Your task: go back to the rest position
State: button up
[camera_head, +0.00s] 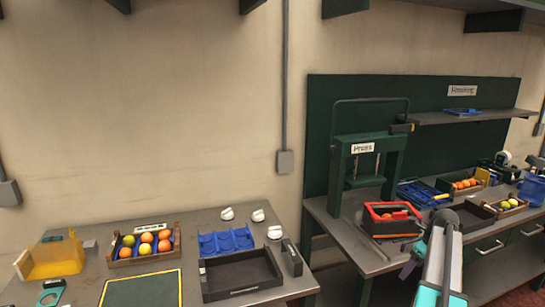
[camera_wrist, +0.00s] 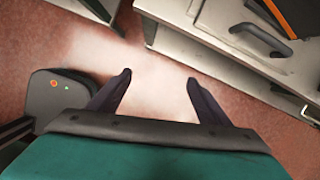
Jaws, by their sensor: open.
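My gripper (camera_wrist: 159,80) is open and empty in the wrist view. In the head view my teal and white arm (camera_head: 436,268) reaches up at the lower right, in front of the right-hand bench. A dark finger-like part (camera_head: 408,265) shows at its left side; the rest of the gripper is hard to make out there. Nothing is held.
The left bench (camera_head: 205,219) bears a crate of oranges (camera_head: 125,262), a dark tray (camera_head: 245,291) and white cups. The right bench (camera_head: 345,230) bears a press (camera_head: 338,165), a red-rimmed crate (camera_head: 370,228) and fruit boxes. Drawers (camera_wrist: 215,25) stand close in the wrist view.

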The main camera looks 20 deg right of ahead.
jog(key=s+a+f+n+g+y+b, duration=0.1)
jog(key=a+f+n+g+b, duration=0.15)
jog(key=a+f+n, duration=1)
jog(key=a+f+n+g+y+b, duration=0.1)
jog(key=a+f+n+g+b, duration=0.15)
jog(key=a+f, duration=1.75)
jog(key=s+a+f+n+g+b, duration=0.1)
jog(key=s+a+f+n+b, duration=0.1)
jog(key=s+a+f+n, duration=0.4)
jog(key=s+a+f+n+g+h+b, duration=0.1)
jog(key=s+a+f+n, duration=0.4)
jog(key=s+a, duration=0.5)
jog(key=s+a+f+n+g+h+b, duration=0.1)
jog(key=s+a+f+n+g+b, duration=0.1)
jog(key=s+a+f+n, duration=0.4)
jog(key=s+a+n, duration=0.1)
jog(key=s+a, duration=0.1)
jog(key=s, duration=0.2)
jog(key=shift+s+a+f+b, duration=0.15)
jog(key=shift+s+f+b, duration=0.05)
jog(key=shift+f+b, duration=0.2)
jog(key=shift+r, duration=0.1)
